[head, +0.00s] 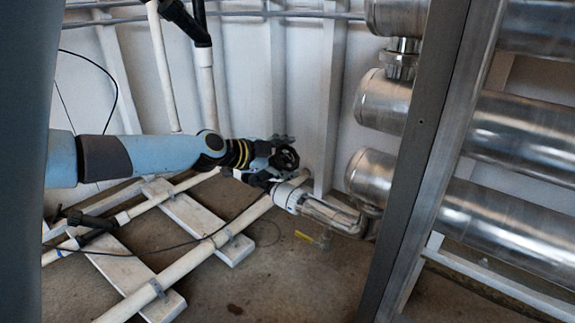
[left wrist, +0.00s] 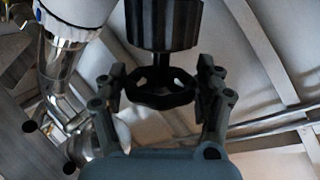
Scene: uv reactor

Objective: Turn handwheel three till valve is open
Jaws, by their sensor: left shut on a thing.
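The black handwheel (head: 286,158) is at the end of my left arm in the head view, near the white-and-steel pipe joint. In the left wrist view the handwheel (left wrist: 160,98) is a dark ring with gaps, below a ribbed black valve body (left wrist: 164,26). My left gripper (head: 272,157) is at the wheel in the head view. In the left wrist view its fingers (left wrist: 160,84) stand at opposite sides of the rim, shut on it. No number shows on the wheel, and how far the valve is open cannot be told. My right gripper is not in view.
Large steel reactor tubes (head: 520,128) and a grey upright post (head: 418,160) stand at the right. White pipes (head: 195,257) run low along the floor on white supports (head: 205,226). A pale wall (head: 240,85) is behind.

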